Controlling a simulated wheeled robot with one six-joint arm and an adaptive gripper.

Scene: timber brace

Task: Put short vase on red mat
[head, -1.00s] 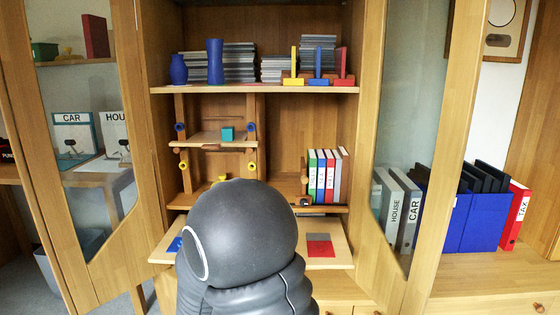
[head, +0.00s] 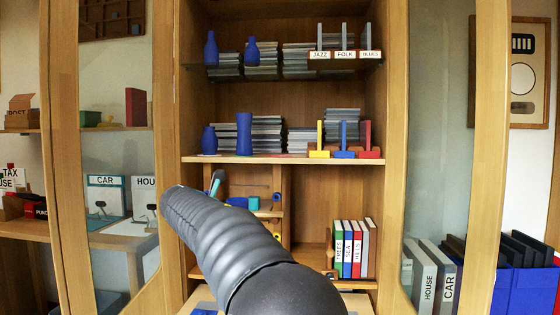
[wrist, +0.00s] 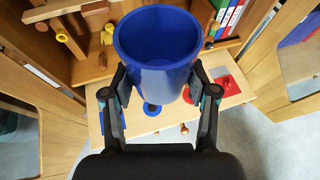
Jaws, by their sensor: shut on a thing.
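My gripper (wrist: 158,82) is shut on a blue vase (wrist: 158,50); a finger rests on each side of it. In the wrist view I look into its round open rim, so its height is hard to judge. In the head view my gripper (head: 217,184) is mostly hidden behind my arm, in front of the small lower shelf. On the middle shelf stand a short rounded blue vase (head: 209,139) and a taller blue one (head: 244,134). A flat red patch (wrist: 229,85), perhaps the red mat, lies on the pull-out board in the wrist view.
Stacks of grey cases (head: 267,133) and yellow, blue and red stands (head: 344,140) share the middle shelf (head: 290,160). Two more blue vases (head: 252,50) stand on the top shelf. Binders (head: 355,248) stand lower right. Open glass doors (head: 440,150) flank the cabinet.

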